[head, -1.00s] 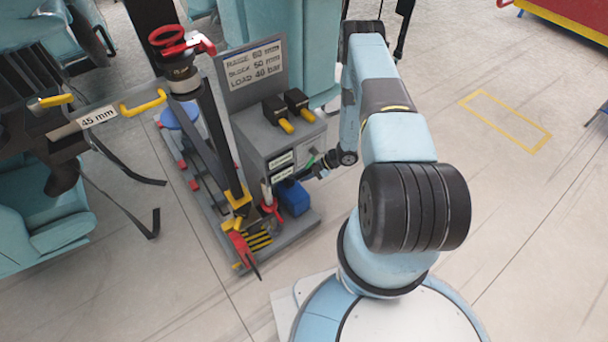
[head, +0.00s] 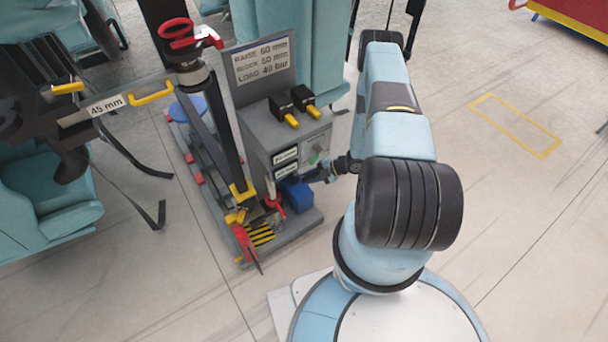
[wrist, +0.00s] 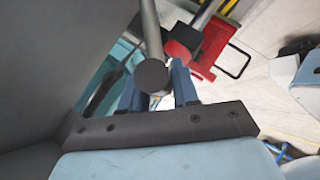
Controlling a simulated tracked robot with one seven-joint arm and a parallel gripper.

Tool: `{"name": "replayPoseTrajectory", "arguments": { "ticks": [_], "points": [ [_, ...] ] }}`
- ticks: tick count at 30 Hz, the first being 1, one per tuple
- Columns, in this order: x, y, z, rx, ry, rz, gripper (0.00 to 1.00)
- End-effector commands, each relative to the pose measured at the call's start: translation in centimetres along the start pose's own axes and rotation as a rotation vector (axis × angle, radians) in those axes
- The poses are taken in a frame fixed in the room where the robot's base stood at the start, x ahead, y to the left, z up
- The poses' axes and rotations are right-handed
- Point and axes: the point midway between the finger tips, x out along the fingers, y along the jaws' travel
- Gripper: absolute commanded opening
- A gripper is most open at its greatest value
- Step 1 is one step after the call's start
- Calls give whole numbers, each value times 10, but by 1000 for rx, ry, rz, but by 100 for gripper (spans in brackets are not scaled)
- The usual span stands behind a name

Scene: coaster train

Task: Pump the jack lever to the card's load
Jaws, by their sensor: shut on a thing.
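The card (head: 262,62) stands behind the grey cabinet and reads roughly RAISE 60 mm, BLOCK 50 mm, LOAD 40 bar; the digits are blurred. The jack is a tall dark column (head: 222,130) with a red wheel on top, left of the cabinet. My gripper (head: 328,172) is low at the cabinet's right front, beside a blue block (head: 295,193). In the wrist view its blue fingers (wrist: 158,92) are shut on a dark rod with a round end, seemingly the jack lever (wrist: 151,74). The lever's far end is out of view. I cannot make out a load reading.
Two black blocks with yellow grips (head: 293,105) sit on the cabinet top. A red handle (head: 244,242) juts from the base's front. A 45 mm bar (head: 106,105) with yellow handles is at left. The floor at right is open.

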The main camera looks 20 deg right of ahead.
Motion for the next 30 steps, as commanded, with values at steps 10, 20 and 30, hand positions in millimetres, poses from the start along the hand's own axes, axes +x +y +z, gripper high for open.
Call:
{"name": "replayPoseTrajectory", "arguments": {
  "ticks": [10,20,30],
  "points": [
    [-3,-49,9,-74,-20,90,0],
    [4,-79,16,-75,-19,86,0],
    [4,-79,16,-75,-19,85,35]
  ]
}}
